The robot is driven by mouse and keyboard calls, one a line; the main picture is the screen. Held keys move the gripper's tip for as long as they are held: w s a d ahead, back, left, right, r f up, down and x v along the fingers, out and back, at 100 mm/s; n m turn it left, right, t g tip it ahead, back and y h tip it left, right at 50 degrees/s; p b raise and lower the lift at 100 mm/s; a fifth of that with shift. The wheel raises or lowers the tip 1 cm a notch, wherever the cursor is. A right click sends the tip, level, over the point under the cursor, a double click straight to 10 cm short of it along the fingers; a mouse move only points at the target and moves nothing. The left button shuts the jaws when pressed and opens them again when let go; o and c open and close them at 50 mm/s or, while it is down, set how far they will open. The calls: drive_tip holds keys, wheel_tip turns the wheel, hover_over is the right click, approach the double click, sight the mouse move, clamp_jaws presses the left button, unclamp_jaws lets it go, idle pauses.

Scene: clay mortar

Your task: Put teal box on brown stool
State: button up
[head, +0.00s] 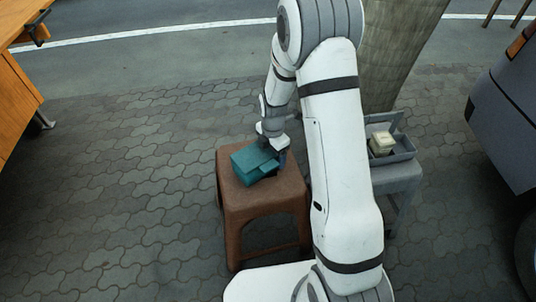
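The teal box (250,166) is at the top of the brown stool (262,205), towards its back left. It appears to rest on the seat, though any small gap under it cannot be made out. My gripper (271,160) is right at the box's back right side, pointing down. Its fingers are dark, small and partly hidden by the box and my wrist, so whether they grip the box cannot be told.
A grey stool (397,180) stands to the right, behind my arm, bearing a grey tray (404,150) with a pale block-like item (381,142). A tree trunk (402,45) rises behind it. An orange structure (15,95) is at left and a grey vehicle (506,100) at right. Paving at left is clear.

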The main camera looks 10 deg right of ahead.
drive_tip(key=shift+r, duration=0.1)
drive_tip(key=o, duration=1.1)
drive_tip(key=shift+o, duration=0.2)
